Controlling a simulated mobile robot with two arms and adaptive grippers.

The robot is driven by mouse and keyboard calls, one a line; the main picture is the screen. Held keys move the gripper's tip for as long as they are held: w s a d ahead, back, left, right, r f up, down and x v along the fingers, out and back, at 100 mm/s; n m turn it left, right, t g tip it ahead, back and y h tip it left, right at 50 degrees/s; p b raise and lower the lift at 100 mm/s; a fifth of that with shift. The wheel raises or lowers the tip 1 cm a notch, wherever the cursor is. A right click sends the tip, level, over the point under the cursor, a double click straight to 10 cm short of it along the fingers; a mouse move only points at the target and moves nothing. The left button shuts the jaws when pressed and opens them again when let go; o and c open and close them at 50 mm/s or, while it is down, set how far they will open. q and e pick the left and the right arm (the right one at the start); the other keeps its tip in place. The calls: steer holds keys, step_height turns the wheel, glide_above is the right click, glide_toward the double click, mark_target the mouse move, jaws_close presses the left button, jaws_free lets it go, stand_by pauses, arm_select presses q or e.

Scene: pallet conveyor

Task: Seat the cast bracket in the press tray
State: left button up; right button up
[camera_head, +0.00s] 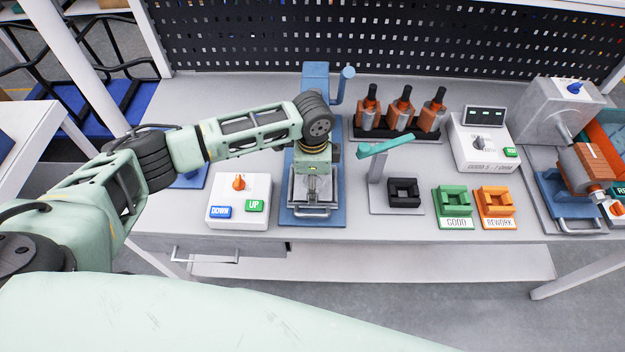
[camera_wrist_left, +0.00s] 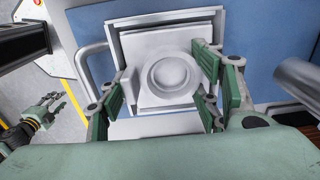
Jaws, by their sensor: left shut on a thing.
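The press tray is a pale metal square with a bar handle (camera_head: 313,213) on the blue press base (camera_head: 288,213); its stepped rim (camera_wrist_left: 122,34) shows in the left wrist view. My left gripper (camera_head: 313,176) points down over the tray. In the left wrist view its green finger pads (camera_wrist_left: 160,92) are shut on the cast bracket (camera_wrist_left: 171,73), a pale grey part with a round raised boss. The bracket is over the tray; I cannot tell whether it is fully down. My right gripper (camera_wrist_left: 50,104) shows small at the left, fingers apart and empty, away from the bench.
A control box (camera_head: 238,200) with DOWN and UP buttons stands left of the press. To the right are a teal lever (camera_head: 385,146), a black nest (camera_head: 403,192), and green GOOD (camera_head: 453,207) and orange REWORK (camera_head: 496,207) nests.

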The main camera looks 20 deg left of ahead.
arm_select(q)
steer(key=shift+s+a+f, duration=0.1)
steer(key=shift+s+f, duration=0.15)
steer(key=shift+f, duration=0.25)
steer(key=o, duration=1.7)
steer(key=shift+w, duration=0.3)
steer(key=shift+s, duration=0.1)
steer(key=shift+r, duration=0.2)
step_height(320, 180, up, 12)
steer(key=shift+f, duration=0.15)
